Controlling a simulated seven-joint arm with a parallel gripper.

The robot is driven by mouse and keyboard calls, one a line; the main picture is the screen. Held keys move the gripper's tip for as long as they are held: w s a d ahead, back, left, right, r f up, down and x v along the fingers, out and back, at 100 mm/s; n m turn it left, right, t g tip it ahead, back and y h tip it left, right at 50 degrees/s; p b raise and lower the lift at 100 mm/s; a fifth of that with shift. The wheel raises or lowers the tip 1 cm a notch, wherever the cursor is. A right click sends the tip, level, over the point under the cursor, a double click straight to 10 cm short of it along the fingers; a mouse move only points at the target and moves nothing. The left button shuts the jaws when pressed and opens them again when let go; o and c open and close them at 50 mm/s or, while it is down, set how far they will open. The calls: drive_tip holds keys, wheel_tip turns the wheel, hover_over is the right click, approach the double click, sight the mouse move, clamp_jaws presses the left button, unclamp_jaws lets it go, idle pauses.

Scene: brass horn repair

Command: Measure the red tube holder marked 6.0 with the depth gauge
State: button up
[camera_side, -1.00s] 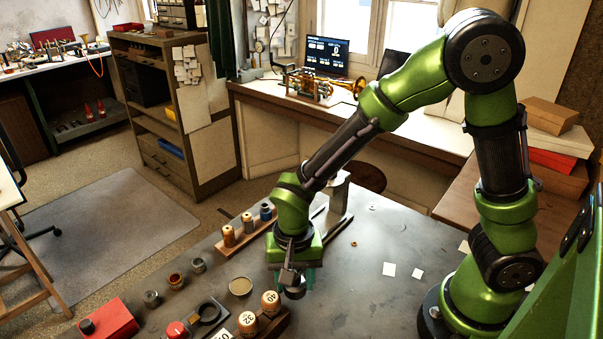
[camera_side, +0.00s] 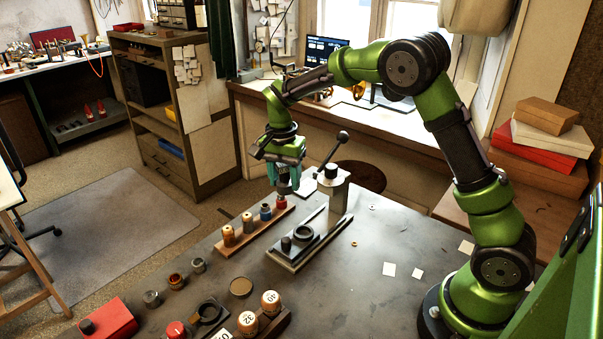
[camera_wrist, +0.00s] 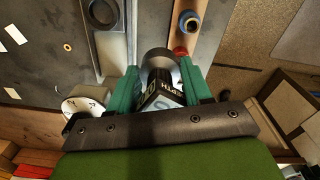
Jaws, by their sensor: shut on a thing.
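My gripper (camera_side: 286,172) is shut on the depth gauge (camera_wrist: 160,92), a dark block with partly readable "DEPTH" lettering and a grey round end. In the side view the gauge (camera_side: 283,187) points down, just above or touching the red tube holder (camera_side: 280,203); I cannot tell which. The red holder stands at the far end of a wooden rack (camera_side: 256,226). In the wrist view only a red sliver of it (camera_wrist: 181,51) shows beside the gauge's round end. Its marking cannot be read.
Blue (camera_side: 266,212), tan and orange holders share the rack. A lever press (camera_side: 331,195) stands close on the right, its handle raised near my gripper. Wooden pieces marked 32 and 40 (camera_side: 270,303) sit at the front. The table's right middle is mostly clear.

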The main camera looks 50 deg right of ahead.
sight(281, 187)
drive_tip(key=w+d+r, duration=0.1)
drive_tip(key=w, duration=0.1)
drive_tip(key=w+d+r, duration=0.1)
drive_tip(key=shift+w+d+r, duration=0.2)
drive_tip(key=shift+w+r, duration=0.15)
drive_tip(key=shift+f, duration=0.1)
drive_tip(key=shift+f, duration=2.3)
drive_tip(key=shift+f, duration=1.9)
